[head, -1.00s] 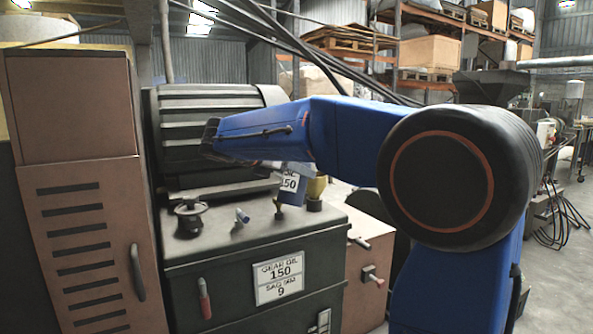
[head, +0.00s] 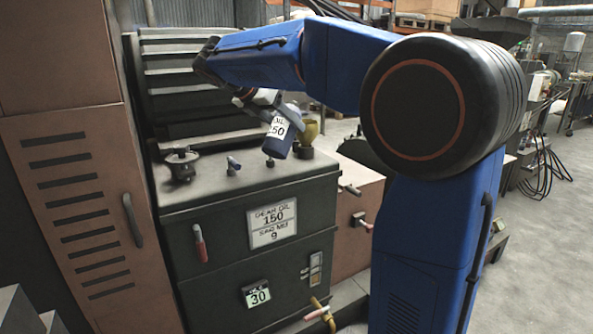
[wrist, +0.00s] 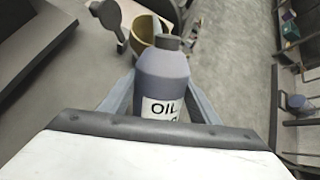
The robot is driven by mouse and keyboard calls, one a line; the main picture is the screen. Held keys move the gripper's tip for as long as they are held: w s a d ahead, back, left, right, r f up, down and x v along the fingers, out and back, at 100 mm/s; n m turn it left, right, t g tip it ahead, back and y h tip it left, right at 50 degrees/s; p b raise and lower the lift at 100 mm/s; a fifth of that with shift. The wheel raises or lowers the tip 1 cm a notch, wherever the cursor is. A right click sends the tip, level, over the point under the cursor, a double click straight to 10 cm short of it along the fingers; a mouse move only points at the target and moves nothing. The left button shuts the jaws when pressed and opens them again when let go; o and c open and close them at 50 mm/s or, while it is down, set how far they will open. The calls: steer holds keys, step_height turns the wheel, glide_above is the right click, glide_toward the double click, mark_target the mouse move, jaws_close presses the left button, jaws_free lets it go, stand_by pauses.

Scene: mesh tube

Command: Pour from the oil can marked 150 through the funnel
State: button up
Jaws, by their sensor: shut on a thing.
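The oil can (head: 279,136) is dark blue-grey with a white label reading OIL 150. In the head view it leans slightly, above the top of the dark gear-oil tank (head: 225,195). My gripper (head: 262,99) is shut on the can; its fingers show on both sides of it in the wrist view. There the can (wrist: 165,72) has its dark neck pointing away from me. The brass-yellow funnel (head: 309,131) stands on the tank just right of the can. In the wrist view the funnel (wrist: 144,34) is partly hidden behind the can. I see no oil flowing.
A handwheel fitting (head: 181,164) and a small tap (head: 233,165) stand on the tank top. A ribbed dark housing (head: 195,85) rises behind. A brown cabinet (head: 75,190) closes off the left. The floor at the right is open.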

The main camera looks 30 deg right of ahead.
mark_target(287, 102)
steer(key=shift+r, duration=0.2)
stand_by(0.5)
steer(key=shift+r+g+y, duration=0.4)
steer(key=shift+r+y, duration=0.4)
steer(key=shift+r, duration=0.2)
steer(key=shift+a, duration=0.1)
steer(key=shift+r, duration=0.1)
steer(key=shift+w+d+r+g+y, duration=0.1)
steer(key=shift+d+r+g+y, duration=0.1)
steer(key=shift+r+y, duration=0.3)
steer(key=shift+d+r+g+y, duration=0.1)
steer(key=shift+r+g+y, duration=0.1)
steer(key=shift+r+y, duration=0.25)
steer(key=shift+r, duration=0.15)
stand_by(2.8)
steer(key=shift+w+d+r+n+g+y, duration=0.15)
steer(key=shift+r+n+g+y, duration=0.15)
steer(key=shift+r+g+y, duration=0.2)
stand_by(1.7)
